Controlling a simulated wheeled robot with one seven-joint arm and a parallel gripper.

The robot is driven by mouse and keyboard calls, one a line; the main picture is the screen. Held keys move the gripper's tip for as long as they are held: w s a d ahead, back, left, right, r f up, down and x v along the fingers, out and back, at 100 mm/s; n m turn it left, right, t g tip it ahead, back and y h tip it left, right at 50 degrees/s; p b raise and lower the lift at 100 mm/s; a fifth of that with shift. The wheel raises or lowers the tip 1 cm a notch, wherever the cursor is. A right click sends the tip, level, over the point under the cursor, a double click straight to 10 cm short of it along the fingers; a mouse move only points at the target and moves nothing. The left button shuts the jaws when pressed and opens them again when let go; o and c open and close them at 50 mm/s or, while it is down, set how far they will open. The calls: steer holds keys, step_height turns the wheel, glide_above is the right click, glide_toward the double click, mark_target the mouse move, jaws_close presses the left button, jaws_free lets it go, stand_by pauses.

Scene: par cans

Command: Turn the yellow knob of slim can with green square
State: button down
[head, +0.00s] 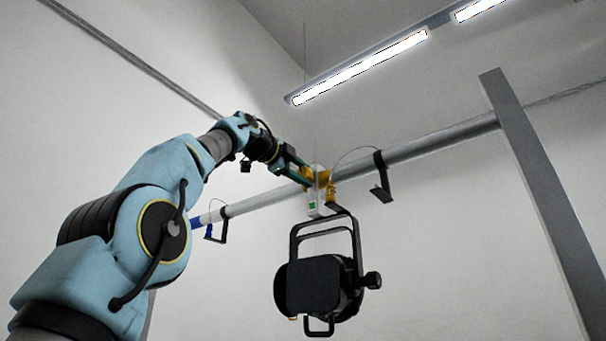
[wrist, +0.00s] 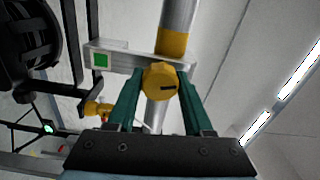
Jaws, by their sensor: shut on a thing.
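The slim can (head: 318,283) is black and hangs by its yoke below the grey pipe (head: 430,143). Its pale clamp bracket (wrist: 130,58) carries a green square (wrist: 100,60), which also shows in the head view (head: 312,205). The yellow knob (wrist: 160,81), with a dark mark on its face, sits between the green fingers of my gripper (wrist: 160,95) in the wrist view. My gripper (head: 312,176) is shut on the knob, one finger at each side. In the head view the knob is mostly hidden by the fingers and clamp.
A second, smaller yellow knob (wrist: 97,108) sits beside the bracket. A black hook-like bracket (head: 381,180) hangs on the pipe to the right, and another (head: 222,225) to the left. A grey upright post (head: 540,180) stands at the right. Lit tubes (head: 360,67) hang overhead.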

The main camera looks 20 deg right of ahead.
stand_by(0.5)
steer(key=shift+c, duration=1.5)
jaws_free()
steer(key=b+v, duration=0.4)
steer(key=v, duration=0.6)
steer(key=shift+s+a, duration=0.25)
steer(key=shift+a, duration=0.1)
steer(key=shift+w+f, duration=0.1)
steer(key=shift+f, duration=0.05)
